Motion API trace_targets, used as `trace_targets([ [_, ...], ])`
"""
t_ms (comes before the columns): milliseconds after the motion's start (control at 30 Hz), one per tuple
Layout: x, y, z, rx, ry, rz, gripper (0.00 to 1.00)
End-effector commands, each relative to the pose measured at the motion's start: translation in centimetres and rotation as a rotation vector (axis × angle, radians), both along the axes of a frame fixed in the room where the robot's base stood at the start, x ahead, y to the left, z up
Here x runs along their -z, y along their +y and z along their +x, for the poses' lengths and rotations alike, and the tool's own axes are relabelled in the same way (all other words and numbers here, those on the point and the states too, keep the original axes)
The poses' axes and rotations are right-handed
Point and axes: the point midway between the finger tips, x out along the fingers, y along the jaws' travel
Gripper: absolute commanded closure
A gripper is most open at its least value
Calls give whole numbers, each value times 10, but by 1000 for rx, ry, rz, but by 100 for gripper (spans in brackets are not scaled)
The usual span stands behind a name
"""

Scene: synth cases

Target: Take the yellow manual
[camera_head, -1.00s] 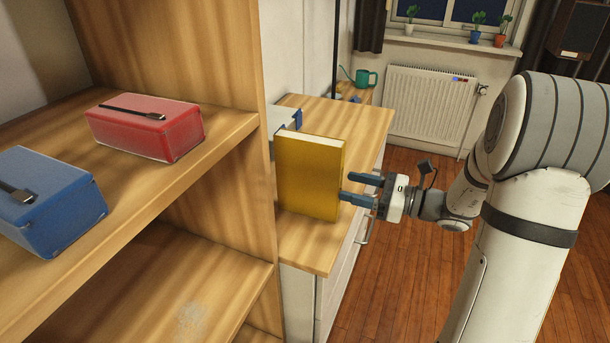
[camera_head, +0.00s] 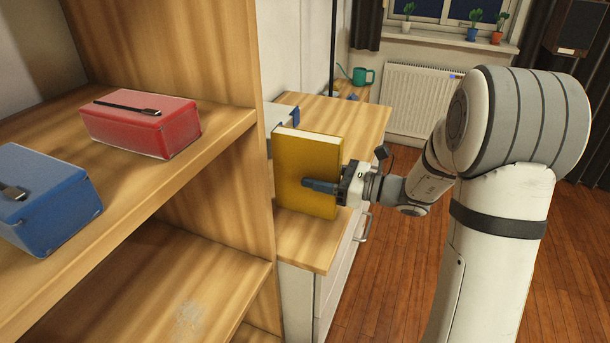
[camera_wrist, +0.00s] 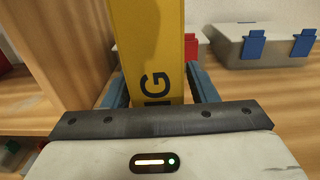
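The yellow manual (camera_head: 305,160) stands upright on the wooden cabinet top (camera_head: 352,122), beside the tall shelf. In the wrist view its spine (camera_wrist: 152,50), with dark letters, lies between the two blue fingers. My gripper (camera_head: 318,185) reaches in from the right, with one finger along the manual's near face. The other finger is hidden behind the manual in the head view. In the wrist view my gripper (camera_wrist: 157,82) is open around the spine, with slight gaps seeming to remain at the sides.
A grey case with blue latches (camera_wrist: 238,50) stands behind the manual, with something red (camera_wrist: 190,46) near it. The wooden shelf (camera_head: 240,125) at left holds a red box (camera_head: 145,125) and a blue box (camera_head: 45,210). A teal watering can (camera_head: 361,76) is farther back.

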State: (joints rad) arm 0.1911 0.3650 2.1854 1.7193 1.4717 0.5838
Motion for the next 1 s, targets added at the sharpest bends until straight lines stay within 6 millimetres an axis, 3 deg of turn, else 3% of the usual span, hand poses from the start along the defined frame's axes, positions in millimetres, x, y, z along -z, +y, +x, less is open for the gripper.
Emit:
trace_targets([
  [600, 0, 1, 0, -2, 0, 0, 98],
  [1000, -2, 1, 0, -3, -3, 1, 100],
])
